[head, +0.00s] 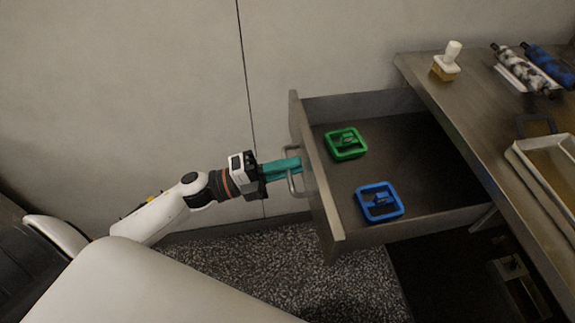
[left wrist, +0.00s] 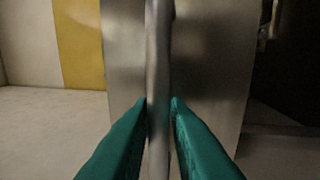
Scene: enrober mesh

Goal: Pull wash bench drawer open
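The wash bench drawer (head: 318,190) stands pulled out from under the bench, its inside showing in the head view. A bar handle (head: 291,184) is on its front. My left gripper (head: 297,168) is at the handle, with its teal fingers on either side of the bar. In the left wrist view the handle bar (left wrist: 158,80) runs upright between the two fingertips (left wrist: 160,103), which are closed up against it. My right gripper does not show in either view.
The drawer holds a green square item (head: 346,144) and a blue square item (head: 379,202). On the bench top (head: 447,98) are a white-handled brush (head: 447,62), rollers (head: 525,70) and a metal tray (head: 550,165). A wall is behind; speckled floor (head: 290,270) lies below.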

